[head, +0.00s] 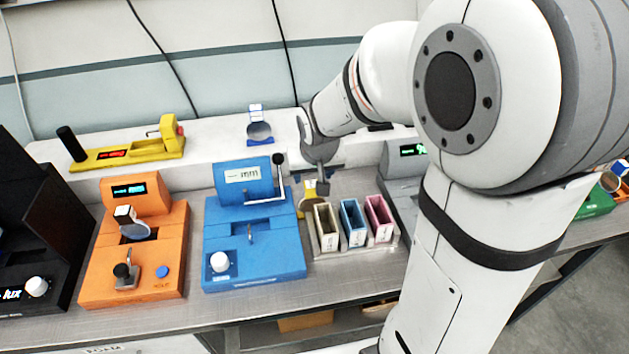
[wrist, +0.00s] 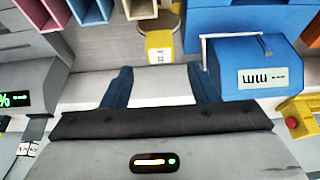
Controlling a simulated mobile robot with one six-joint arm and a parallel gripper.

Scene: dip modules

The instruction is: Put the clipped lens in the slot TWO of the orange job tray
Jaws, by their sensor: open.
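My gripper (head: 322,184) is open and empty above the bench, behind the row of coloured bins. It also shows in the wrist view (wrist: 160,75), with its two dark blue fingers apart. A yellow clip (wrist: 159,43) with a white label lies just beyond the fingertips, apart from them. A round lens (head: 307,207) at this clip is partly hidden in the head view. Another clipped lens (head: 137,231) sits on the orange machine (head: 95,272). A small orange piece (head: 624,192) shows at the far right edge; I cannot tell whether it is the job tray. No slot label TWO is readable.
A blue "mm" machine (head: 255,262) stands left of the bins (head: 327,230). A grey display unit (head: 396,165) is to their right. A yellow device (head: 128,155) and a blue-based lens (head: 259,131) stand on the back shelf. My arm hides the bench at right.

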